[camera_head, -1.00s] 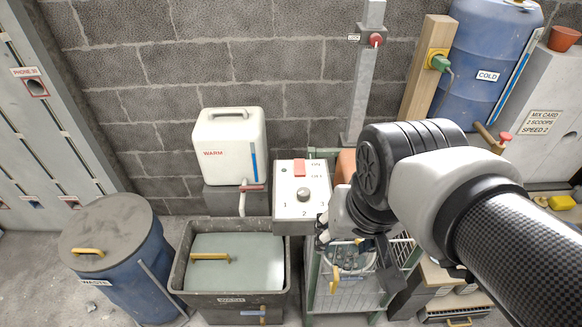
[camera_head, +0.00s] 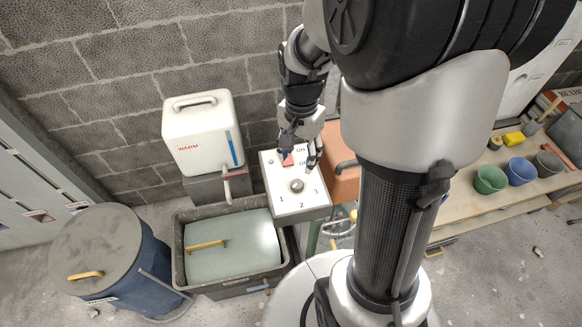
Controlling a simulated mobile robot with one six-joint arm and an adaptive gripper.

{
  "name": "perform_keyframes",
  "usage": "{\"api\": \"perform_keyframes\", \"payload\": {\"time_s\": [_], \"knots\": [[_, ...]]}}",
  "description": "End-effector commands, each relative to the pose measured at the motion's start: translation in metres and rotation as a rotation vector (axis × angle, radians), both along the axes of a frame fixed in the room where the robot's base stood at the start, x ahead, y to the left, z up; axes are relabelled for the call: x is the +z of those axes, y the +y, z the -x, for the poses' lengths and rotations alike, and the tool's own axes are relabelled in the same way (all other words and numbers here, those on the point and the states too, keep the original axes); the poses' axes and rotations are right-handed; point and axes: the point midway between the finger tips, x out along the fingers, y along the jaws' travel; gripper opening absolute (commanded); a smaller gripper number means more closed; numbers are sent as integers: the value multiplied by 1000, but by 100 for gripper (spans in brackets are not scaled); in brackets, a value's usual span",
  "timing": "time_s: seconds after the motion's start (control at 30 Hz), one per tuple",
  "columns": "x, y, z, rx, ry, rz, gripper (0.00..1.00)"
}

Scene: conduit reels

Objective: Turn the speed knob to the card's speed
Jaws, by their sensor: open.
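The speed knob (camera_head: 297,185) is a small round grey knob on a white control box (camera_head: 270,206), with 1, 2 and 3 marked around its lower side. Its pointer direction is too small to tell. A red switch (camera_head: 287,160) sits above it beside the ON and OFF marks. My gripper (camera_head: 302,160) is open and points down over the upper part of the box, just above the knob and close to the red switch. It looks apart from the knob, but the gap is hard to judge. The mix card is not in view now.
A white WARM container (camera_head: 203,135) is behind left, and a blue WASTE bin (camera_head: 142,262) is far left. Coloured pots (camera_head: 490,179) stand on a bench (camera_head: 462,222) at right. An orange part (camera_head: 346,180) adjoins the box.

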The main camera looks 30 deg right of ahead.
Motion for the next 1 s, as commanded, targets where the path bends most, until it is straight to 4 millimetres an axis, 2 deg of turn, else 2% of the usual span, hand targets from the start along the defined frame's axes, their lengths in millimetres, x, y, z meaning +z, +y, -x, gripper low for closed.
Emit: {"api": "perform_keyframes", "payload": {"time_s": [0.03, 0.2, 0.5, 0.7, 1.0], "knots": [[-15, 1, 1, 1, 5, -2, 49], [-53, 1, 1, 2, 4, -1, 49], [-107, 1, 1, 2, 3, -1, 49], [-122, 0, 0, 2, 0, 0, 49], [-123, 0, 0, 2, -1, 0, 49]]}}
